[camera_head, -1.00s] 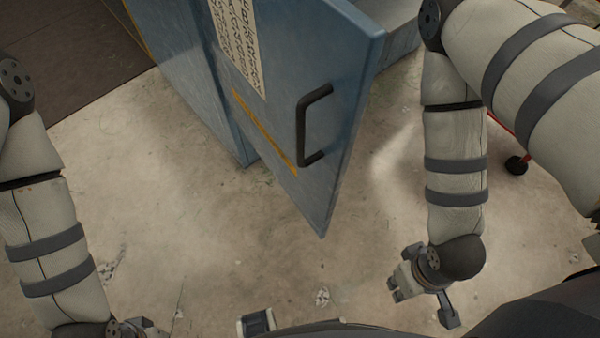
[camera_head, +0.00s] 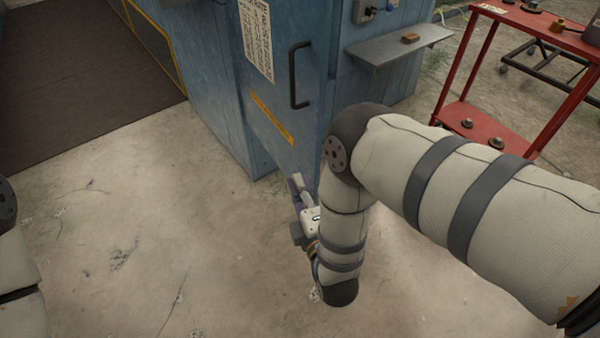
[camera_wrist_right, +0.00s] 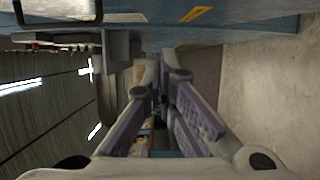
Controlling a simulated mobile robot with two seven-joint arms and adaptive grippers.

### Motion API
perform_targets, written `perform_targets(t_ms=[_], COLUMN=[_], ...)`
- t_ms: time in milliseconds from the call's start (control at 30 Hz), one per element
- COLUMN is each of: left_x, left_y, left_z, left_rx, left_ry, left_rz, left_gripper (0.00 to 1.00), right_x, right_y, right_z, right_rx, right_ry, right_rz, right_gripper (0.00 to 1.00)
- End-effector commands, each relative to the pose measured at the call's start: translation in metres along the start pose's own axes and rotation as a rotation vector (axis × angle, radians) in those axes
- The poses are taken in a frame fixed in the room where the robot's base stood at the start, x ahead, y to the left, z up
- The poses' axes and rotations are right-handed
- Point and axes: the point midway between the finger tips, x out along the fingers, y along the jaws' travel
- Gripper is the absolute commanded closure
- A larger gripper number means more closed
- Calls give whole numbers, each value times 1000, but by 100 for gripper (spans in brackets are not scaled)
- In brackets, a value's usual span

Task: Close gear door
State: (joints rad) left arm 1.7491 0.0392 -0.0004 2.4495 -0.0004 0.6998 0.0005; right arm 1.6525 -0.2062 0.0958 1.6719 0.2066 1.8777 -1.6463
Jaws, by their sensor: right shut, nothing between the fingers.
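The blue gear door (camera_head: 275,85) stands at an angle to the blue cabinet in the head view. It has a black bar handle (camera_head: 293,76), a white text sheet and a yellow stripe. My right gripper (camera_head: 297,187) is shut and empty, low by the door's bottom edge, below the handle. My forearm hides the door's lower right corner. The right wrist view shows the purple-padded fingers (camera_wrist_right: 164,88), with the blue door (camera_wrist_right: 240,22) across the top and the handle (camera_wrist_right: 58,20) at top left. I cannot tell whether the fingers touch the door. My left gripper is out of view.
The blue cabinet (camera_head: 205,85) stands behind the door, with a small grey shelf (camera_head: 400,46) on its right. A red cart (camera_head: 490,126) with small parts stands at the right. A dark mat (camera_head: 75,75) lies at the left. The concrete floor in front is clear.

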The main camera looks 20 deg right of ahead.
Motion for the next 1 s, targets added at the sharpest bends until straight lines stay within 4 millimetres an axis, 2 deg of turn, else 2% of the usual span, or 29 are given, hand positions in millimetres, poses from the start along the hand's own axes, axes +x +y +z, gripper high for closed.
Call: perform_targets(t_ms=[433, 533, 700, 1000], left_x=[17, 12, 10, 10], left_y=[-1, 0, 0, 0], left_z=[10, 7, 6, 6], left_rx=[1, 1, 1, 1], left_ry=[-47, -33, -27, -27], left_rz=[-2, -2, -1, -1], left_gripper=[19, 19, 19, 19], right_x=[93, 97, 101, 101], right_y=[-4, 0, 0, -2], right_z=[1, 20, 36, 40], right_rx=[4, 1, 3, 4], right_ry=[-1, -3, -1, 1], right_rz=[-5, -3, -3, -5], right_gripper=[100, 100, 100, 100])
